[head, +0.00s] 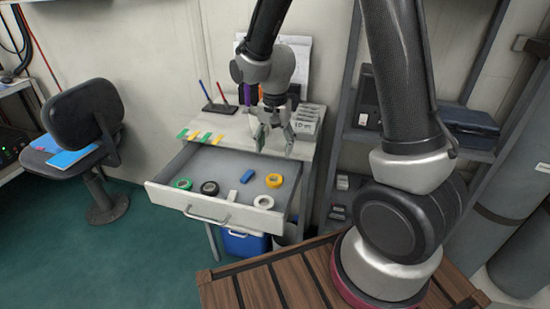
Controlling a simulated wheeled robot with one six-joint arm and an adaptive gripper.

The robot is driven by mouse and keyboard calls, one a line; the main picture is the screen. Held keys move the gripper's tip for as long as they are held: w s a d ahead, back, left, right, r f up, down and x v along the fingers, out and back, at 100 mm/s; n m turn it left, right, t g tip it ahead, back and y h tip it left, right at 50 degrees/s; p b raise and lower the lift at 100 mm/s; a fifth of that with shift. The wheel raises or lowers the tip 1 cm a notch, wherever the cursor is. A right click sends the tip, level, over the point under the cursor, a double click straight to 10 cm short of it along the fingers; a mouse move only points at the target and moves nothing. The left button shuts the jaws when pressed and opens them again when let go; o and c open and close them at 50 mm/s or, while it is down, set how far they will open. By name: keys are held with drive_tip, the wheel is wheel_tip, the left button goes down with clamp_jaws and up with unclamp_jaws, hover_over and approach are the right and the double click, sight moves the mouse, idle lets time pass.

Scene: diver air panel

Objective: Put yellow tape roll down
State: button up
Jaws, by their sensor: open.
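The yellow tape roll (274,181) lies flat in the open drawer (160,196), towards its right side. A white tape roll (264,202) is just in front of it. My gripper (274,146) is open above the back part of the drawer, near the desk's front edge. Its fingers point down and spread apart, with nothing visible between them. The gripper is apart from the yellow roll. Part of the desk top behind the gripper is hidden.
The drawer also holds a green-rimmed roll (183,184), a black roll (209,188), a blue block (247,176) and a small white item (232,196). A pen stand (220,107) and a grey rack (307,119) stand on the desk. A chair (85,140) is left.

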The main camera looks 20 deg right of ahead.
drive_tip(key=s+d+r+n+t, duration=0.1)
drive_tip(key=s+d+r+n, duration=0.1)
drive_tip(key=s+d+r, duration=0.35)
drive_tip(key=s+d+r+n+t, duration=0.1)
drive_tip(key=s+d+r, duration=0.1)
drive_tip(key=r, duration=0.7)
drive_tip(key=s+d+r+n+t, duration=0.1)
drive_tip(key=s+d+r+n, duration=0.1)
drive_tip(key=s, duration=0.4)
drive_tip(key=s+d+r+n+t, duration=0.1)
drive_tip(key=s+d+r+n, duration=0.1)
drive_tip(key=s, duration=0.5)
wheel_tip(320, 180, up, 3)
drive_tip(key=shift+s+d+f, duration=0.1)
drive_tip(key=shift+s+d, duration=0.15)
drive_tip(key=shift+d, duration=0.5)
